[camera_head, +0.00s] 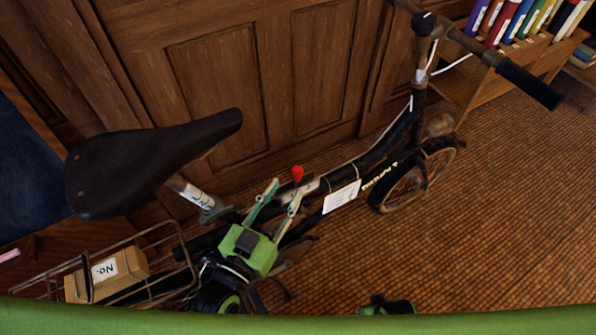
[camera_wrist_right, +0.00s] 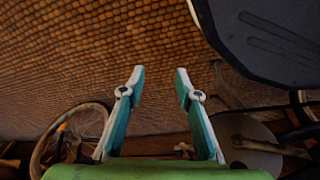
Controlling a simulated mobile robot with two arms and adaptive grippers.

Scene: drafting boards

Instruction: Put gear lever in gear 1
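A bicycle stands against the wooden panelling in the head view. A red knob (camera_head: 297,174), which looks like the gear lever's top, shows at the middle of its dark frame tube (camera_head: 372,158); the lever's shaft and gear marks are hidden or too small to read. My left gripper (camera_head: 291,186) is open with its two teal fingers pointing at the knob. The knob appears just beyond the fingertips, between their lines; contact cannot be told. My right gripper (camera_wrist_right: 160,74) is open and empty in the wrist view, with woven floor beyond it.
The black saddle (camera_head: 150,163) and rear rack (camera_head: 165,232) with a labelled box (camera_head: 130,268) are left of my left gripper. The handlebar grip (camera_head: 530,85) juts out at upper right. A bookshelf (camera_head: 535,62) stands behind. The woven floor (camera_head: 500,220) at right is clear.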

